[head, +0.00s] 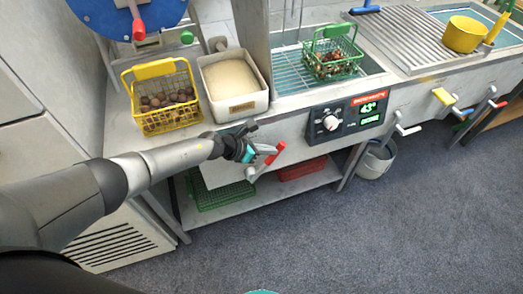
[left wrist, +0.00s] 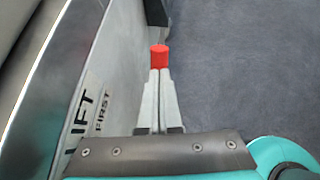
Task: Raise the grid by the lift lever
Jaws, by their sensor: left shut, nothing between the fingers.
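The lift lever (head: 273,155) has a red handle and a pale stem on the front panel of the counter. In the left wrist view its red end (left wrist: 159,57) shows just beyond my fingertips, beside a plate marked "LIFT FIRST" (left wrist: 88,120). My left gripper (head: 266,150) is shut and empty, its fingers together at the red handle. Whether they touch it I cannot tell. A wire grid (head: 290,72) lies in the sunken basin. A green basket (head: 333,72) of chestnuts stands over it. My right gripper is not in view.
A yellow basket (head: 165,122) of chestnuts and a pale bin (head: 237,110) stand on the counter above my left arm. A control box (head: 347,118) with a knob is right of the lever. Green and red trays (head: 222,196) lie on the shelf below.

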